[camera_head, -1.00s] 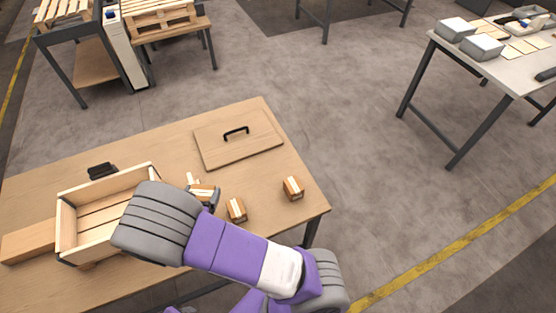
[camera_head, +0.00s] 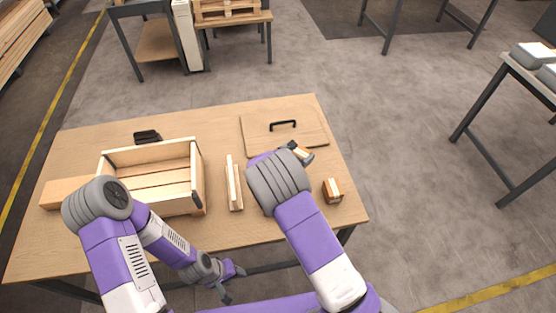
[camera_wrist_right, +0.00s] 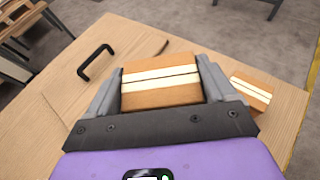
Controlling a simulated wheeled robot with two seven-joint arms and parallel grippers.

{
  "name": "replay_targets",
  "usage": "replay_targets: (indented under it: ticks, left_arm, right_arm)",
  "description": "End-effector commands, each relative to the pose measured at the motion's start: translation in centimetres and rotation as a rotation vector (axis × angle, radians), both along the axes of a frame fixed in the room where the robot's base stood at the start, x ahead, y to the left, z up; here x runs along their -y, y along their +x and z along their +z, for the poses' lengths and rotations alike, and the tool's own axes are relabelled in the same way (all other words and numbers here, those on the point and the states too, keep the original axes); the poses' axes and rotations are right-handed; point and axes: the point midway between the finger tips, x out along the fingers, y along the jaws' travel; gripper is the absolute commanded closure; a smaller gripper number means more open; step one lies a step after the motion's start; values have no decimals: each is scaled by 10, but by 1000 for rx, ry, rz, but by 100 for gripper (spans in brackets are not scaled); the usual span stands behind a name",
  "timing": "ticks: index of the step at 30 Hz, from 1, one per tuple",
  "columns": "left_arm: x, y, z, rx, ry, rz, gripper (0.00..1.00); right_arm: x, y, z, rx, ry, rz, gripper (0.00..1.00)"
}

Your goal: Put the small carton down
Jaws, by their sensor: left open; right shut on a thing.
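My right gripper (camera_head: 303,153) is shut on a small brown carton (camera_wrist_right: 160,82) with pale stripes, which sits between both fingers in the right wrist view. In the head view this carton shows only in part, by the near right of the lid panel; I cannot tell whether it touches the table. A second small carton (camera_head: 333,190) stands on the table to the right of my right arm, and also shows in the right wrist view (camera_wrist_right: 252,93). My left gripper (camera_head: 229,284) is open and empty at the near edge of the table.
The wooden table (camera_head: 80,230) carries an open wooden crate (camera_head: 203,165), a flat panel with a black handle (camera_head: 284,125), pale wooden strips (camera_head: 234,185) and a black object (camera_head: 146,137). My right arm hides the table's near middle.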

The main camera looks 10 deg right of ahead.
Motion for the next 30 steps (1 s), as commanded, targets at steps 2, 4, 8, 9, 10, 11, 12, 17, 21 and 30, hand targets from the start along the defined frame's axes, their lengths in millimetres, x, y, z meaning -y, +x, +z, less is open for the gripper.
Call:
replay_targets:
  ticks: [2, 4, 8, 9, 10, 11, 12, 17, 21, 30]
  left_arm:
    - [0, 0, -13, 0, 0, 0, 51]
    - [0, 0, -17, 0, 0, 0, 51]
    - [0, 0, -21, 0, 0, -1, 51]
    - [0, 0, -23, 0, 0, -1, 51]
    - [0, 0, -24, 0, 0, -1, 51]
    - [0, 0, -25, 0, 0, -1, 51]
    - [0, 0, -27, 0, 0, -1, 51]
    - [0, 0, -33, 0, 0, -1, 51]
    - [0, 0, -35, 0, 0, -1, 51]
    - [0, 0, -44, 0, 0, -1, 51]
  right_arm:
    - [5, 23, -15, 6, -7, 19, 58]
    - [6, 36, -20, 7, -12, 35, 58]
    - [8, 49, -29, 6, -17, 55, 58]
    - [8, 50, -35, 4, -19, 57, 58]
    - [8, 51, -41, 3, -20, 57, 58]
    - [8, 51, -47, 3, -20, 58, 58]
    - [8, 51, -55, 3, -20, 59, 58]
    - [8, 51, -80, 6, -19, 57, 58]
    - [8, 51, -88, 7, -19, 58, 58]
    - [8, 51, -124, 7, -19, 58, 58]
